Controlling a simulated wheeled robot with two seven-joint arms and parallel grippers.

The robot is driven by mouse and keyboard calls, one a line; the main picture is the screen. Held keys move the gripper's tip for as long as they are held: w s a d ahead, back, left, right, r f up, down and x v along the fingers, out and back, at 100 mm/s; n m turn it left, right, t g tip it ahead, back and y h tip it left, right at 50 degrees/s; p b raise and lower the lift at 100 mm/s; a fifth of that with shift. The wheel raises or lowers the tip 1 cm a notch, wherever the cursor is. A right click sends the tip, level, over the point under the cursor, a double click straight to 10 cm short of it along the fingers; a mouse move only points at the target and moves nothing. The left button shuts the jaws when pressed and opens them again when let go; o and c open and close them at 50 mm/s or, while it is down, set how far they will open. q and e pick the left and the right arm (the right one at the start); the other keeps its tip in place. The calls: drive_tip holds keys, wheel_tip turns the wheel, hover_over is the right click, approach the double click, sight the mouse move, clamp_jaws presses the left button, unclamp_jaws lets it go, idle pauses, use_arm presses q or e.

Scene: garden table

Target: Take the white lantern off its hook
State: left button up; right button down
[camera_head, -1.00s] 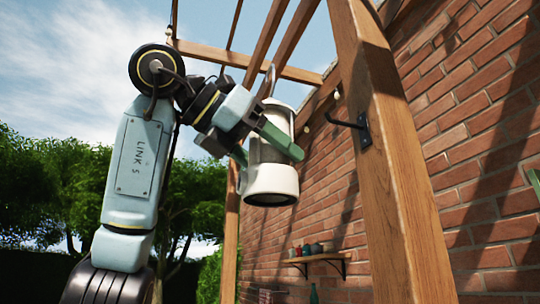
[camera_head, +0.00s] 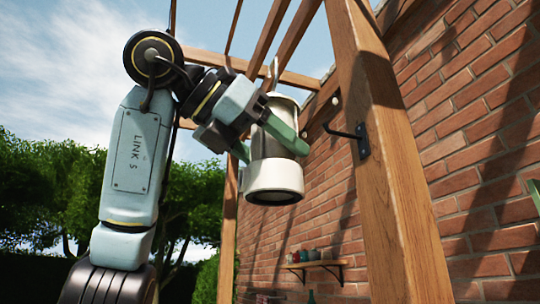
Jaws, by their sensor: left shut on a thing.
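The white lantern (camera_head: 272,178) hangs upright in the air in my left gripper (camera_head: 270,142), left of the wooden post. The gripper is shut on the lantern's middle, with one green finger across its front and the other at its left side. The lantern's handle loop (camera_head: 272,75) stands up above its top. The black hook (camera_head: 345,132) on the post is bare, and a gap shows between it and the lantern. My right gripper is not in view.
The wooden post (camera_head: 385,160) stands right of the lantern, with pergola beams (camera_head: 285,75) overhead. A brick wall (camera_head: 470,120) runs behind. A small shelf (camera_head: 318,264) with several jars is low on the wall. Open sky and trees (camera_head: 50,190) lie left.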

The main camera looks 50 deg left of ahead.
sight(281, 158)
use_arm(q)
drive_tip(key=shift+s+d, duration=0.3)
drive_tip(key=shift+d, duration=0.45)
drive_tip(key=shift+s+d, duration=0.3)
drive_tip(key=shift+d, duration=0.4)
drive_tip(key=shift+w, duration=0.1)
